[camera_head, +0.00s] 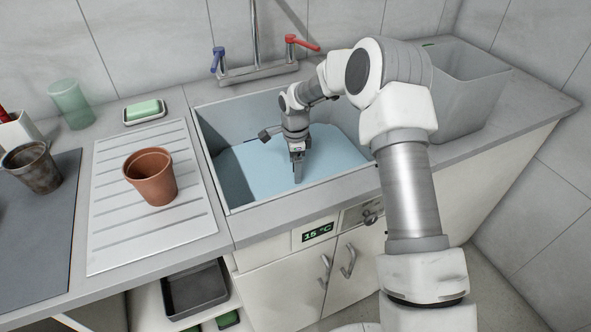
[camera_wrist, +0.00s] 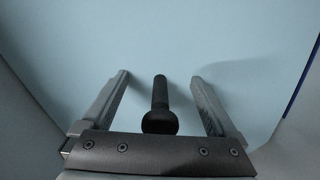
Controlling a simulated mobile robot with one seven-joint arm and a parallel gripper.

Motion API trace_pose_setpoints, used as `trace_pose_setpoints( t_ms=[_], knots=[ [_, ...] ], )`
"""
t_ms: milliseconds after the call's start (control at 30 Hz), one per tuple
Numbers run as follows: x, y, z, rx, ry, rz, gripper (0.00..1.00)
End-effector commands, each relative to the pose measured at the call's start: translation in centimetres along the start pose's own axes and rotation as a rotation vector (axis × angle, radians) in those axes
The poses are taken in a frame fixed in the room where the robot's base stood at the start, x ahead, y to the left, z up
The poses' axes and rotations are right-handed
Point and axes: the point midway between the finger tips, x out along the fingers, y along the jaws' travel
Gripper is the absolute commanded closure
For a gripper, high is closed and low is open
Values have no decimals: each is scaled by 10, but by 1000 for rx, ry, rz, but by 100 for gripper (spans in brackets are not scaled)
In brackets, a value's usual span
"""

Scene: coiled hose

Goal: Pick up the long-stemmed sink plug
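The sink plug (camera_wrist: 160,105) is black, with a long straight stem and a rounded knob at the end near the wrist camera. In the wrist view it sits between the two fingers of my gripper (camera_wrist: 160,88), with a gap on each side. My gripper is open and does not touch the stem. In the head view my gripper (camera_head: 298,174) points down inside the sink (camera_head: 225,118), over its pale blue inside. I cannot make out the plug in the head view. The plug's far end is not clear.
Sink walls surround my gripper, and the tap (camera_head: 256,68) with blue and red handles stands behind. A grey bin (camera_head: 468,105) is at right. A terracotta pot (camera_head: 151,178) stands on the drainboard (camera_head: 110,232); a soap dish (camera_head: 144,113) lies behind it.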

Motion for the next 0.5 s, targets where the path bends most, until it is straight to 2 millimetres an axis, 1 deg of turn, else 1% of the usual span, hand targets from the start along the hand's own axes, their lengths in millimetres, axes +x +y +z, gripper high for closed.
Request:
trace_pose_setpoints(
  t_ms=[33,67,100,267,400,500],
  knots=[
    [0,0,0,0,0,0,18],
    [0,0,0,0,0,0,23],
    [0,0,0,0,0,0,31],
    [0,0,0,0,0,0,59],
    [0,0,0,0,0,0,85],
    [0,0,0,0,0,0,85]
  ],
)
